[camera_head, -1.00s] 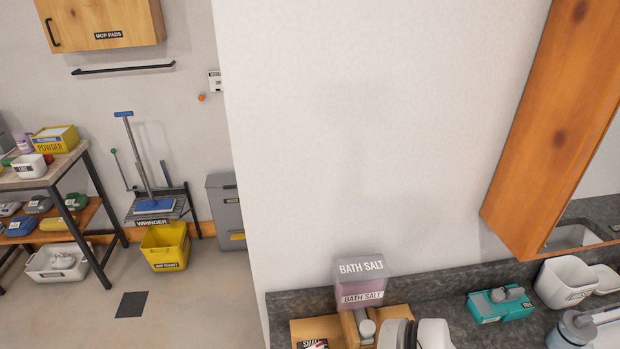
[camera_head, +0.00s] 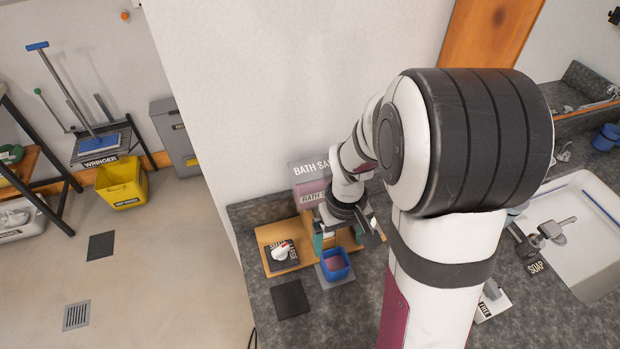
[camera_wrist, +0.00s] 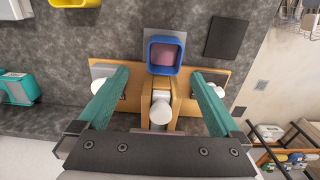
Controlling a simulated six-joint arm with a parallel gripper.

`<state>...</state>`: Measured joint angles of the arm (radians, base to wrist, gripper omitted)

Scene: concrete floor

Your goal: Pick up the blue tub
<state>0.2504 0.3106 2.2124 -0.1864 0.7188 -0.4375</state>
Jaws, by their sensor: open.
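The blue tub (camera_head: 335,264) is a small square open container with something pinkish inside. It sits upright on a grey square mat (camera_head: 347,281) at the front of a wooden tray, on the dark counter. In the wrist view the tub (camera_wrist: 164,55) is ahead of my fingertips, centred between them. My gripper (camera_wrist: 163,83) has two teal fingers spread wide, with nothing held. In the head view my gripper (camera_head: 338,238) is low over the tray, just behind the tub and apart from it, partly hidden by my arm.
The wooden tray (camera_head: 268,235) holds a small labelled item and white pieces. The bath salt box (camera_head: 309,185) stands behind it. A dark square (camera_head: 290,299) lies left of the tub. A white sink (camera_head: 575,245) is at right. Bare counter (camera_head: 320,325) lies in front.

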